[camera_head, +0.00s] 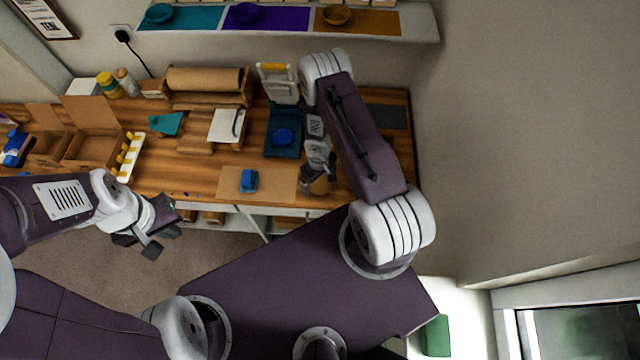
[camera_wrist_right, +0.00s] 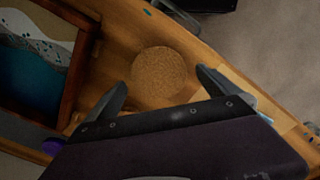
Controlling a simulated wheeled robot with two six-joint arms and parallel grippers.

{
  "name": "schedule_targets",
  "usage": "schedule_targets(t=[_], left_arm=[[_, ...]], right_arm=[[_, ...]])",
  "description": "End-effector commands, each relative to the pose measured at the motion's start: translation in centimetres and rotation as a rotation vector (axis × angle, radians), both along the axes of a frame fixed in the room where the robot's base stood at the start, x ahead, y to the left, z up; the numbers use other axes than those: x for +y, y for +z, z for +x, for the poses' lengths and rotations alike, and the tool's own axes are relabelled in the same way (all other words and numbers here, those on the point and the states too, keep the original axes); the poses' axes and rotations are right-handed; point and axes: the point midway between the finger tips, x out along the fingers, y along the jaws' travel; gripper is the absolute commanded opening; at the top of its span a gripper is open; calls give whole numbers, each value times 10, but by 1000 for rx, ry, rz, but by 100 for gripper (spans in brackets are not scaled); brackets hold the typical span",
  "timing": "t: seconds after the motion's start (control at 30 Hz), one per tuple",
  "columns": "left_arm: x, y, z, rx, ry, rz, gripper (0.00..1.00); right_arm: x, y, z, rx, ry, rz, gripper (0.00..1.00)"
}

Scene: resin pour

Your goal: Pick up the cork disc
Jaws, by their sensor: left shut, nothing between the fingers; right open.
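The cork disc (camera_wrist_right: 160,73) is a round, speckled tan piece lying flat on the wooden table near its edge in the right wrist view. In the head view a brown round patch, likely the cork disc (camera_head: 320,186), shows just below my right gripper (camera_head: 318,168). In the wrist view my right gripper (camera_wrist_right: 161,84) is open, with one fingertip on either side of the disc's near part. I cannot tell the height left between the fingertips and the table. My left gripper (camera_head: 162,240) is shut and empty, off the table's front edge at the left.
A framed blue and white resin picture (camera_wrist_right: 38,60) lies left of the disc in the wrist view. A blue block (camera_head: 249,181) sits on a brown mat (camera_head: 225,186). A dark teal scale-like tray (camera_head: 270,151) stands behind. Cardboard boxes (camera_head: 92,148) stand at the left.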

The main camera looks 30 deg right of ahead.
Motion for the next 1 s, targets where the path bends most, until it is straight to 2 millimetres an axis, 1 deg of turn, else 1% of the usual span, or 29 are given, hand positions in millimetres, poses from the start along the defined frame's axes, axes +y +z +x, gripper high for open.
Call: schedule_targets(t=[0.37, 0.47, 0.5, 0.57, 0.6, 0.87, 0.97, 1.0], left_arm=[[0, -2, 0, 0, 0, 0, 0], [0, -2, 0, 0, 0, 0, 0], [0, -2, 0, 0, 0, 0, 0], [0, -2, 0, 0, 0, 0, 0], [0, -2, 0, 0, 0, 0, 0], [0, -1, 0, 0, 0, 0, 0], [0, 8, 0, 0, 0, 0, 0], [0, 15, 0, 0, 0, 0, 0]], right_arm=[[0, -2, 0, 0, 2, 0, 100], [0, -2, 0, 0, 1, 0, 75], [0, -2, 0, 0, 1, 0, 64], [0, -2, 0, 0, 1, 0, 47], [0, -2, 0, 0, 1, 0, 37], [0, -1, 0, 0, 1, 0, 37], [0, 8, 0, 0, 2, 0, 37], [0, 16, 0, 0, 1, 0, 37]])
